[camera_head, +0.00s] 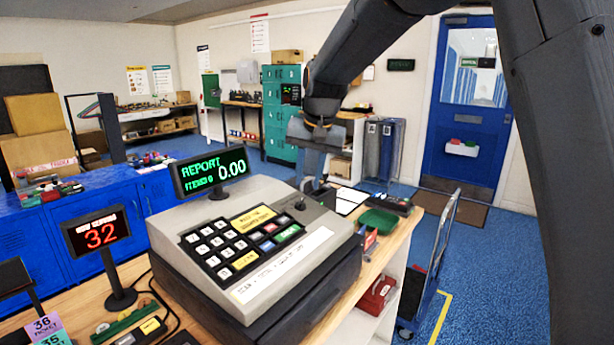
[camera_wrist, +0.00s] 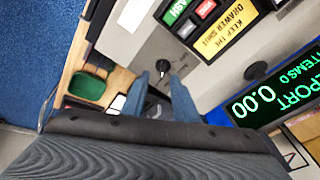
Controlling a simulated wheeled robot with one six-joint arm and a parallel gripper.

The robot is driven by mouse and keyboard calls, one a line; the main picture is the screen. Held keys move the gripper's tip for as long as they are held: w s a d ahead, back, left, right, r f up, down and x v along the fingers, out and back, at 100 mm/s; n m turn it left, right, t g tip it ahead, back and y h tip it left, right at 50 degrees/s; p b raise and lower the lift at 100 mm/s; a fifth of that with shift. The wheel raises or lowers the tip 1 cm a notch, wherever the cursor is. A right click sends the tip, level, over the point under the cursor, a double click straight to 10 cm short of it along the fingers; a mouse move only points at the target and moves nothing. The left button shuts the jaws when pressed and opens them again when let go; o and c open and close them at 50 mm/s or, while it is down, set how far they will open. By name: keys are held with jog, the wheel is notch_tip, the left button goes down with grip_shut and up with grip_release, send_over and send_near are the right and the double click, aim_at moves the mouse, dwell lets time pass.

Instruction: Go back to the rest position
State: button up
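My gripper (camera_head: 311,168) is at the far right corner of the grey cash register (camera_head: 205,237), pointing down. In the wrist view its two blue fingers (camera_wrist: 160,84) stand apart with a gap between them. A small dark key or knob on a pale round plate (camera_wrist: 162,68) shows in line with that gap; I cannot tell whether the fingers touch it. The register display (camera_head: 211,172) reads REPORT, ITEMS 0, 0.00.
A green tray (camera_head: 378,222) lies on the wooden counter right of the register. A red 32 sign (camera_head: 100,235) stands at the left. A blue cart (camera_head: 428,270) is on the floor right of the counter. Blue floor is open toward the blue door (camera_head: 470,125).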

jog(key=s+d+f+b, duration=0.1)
jog(key=s+d+f, duration=0.5)
jog(key=s, duration=0.3)
jog(key=s+d+f+n+g+h+b, duration=0.1)
jog(key=s+d+f, duration=0.5)
jog(key=s, duration=0.4)
jog(key=s+d+f+g+b, duration=0.1)
jog(key=s+d+f, duration=0.5)
jog(key=s+f, duration=0.2)
jog(key=shift+s+d+f+n+h, duration=0.3)
jog(key=shift+s+d+n, duration=0.1)
jog(key=shift+s, duration=0.7)
jog(key=shift+c, duration=0.6)
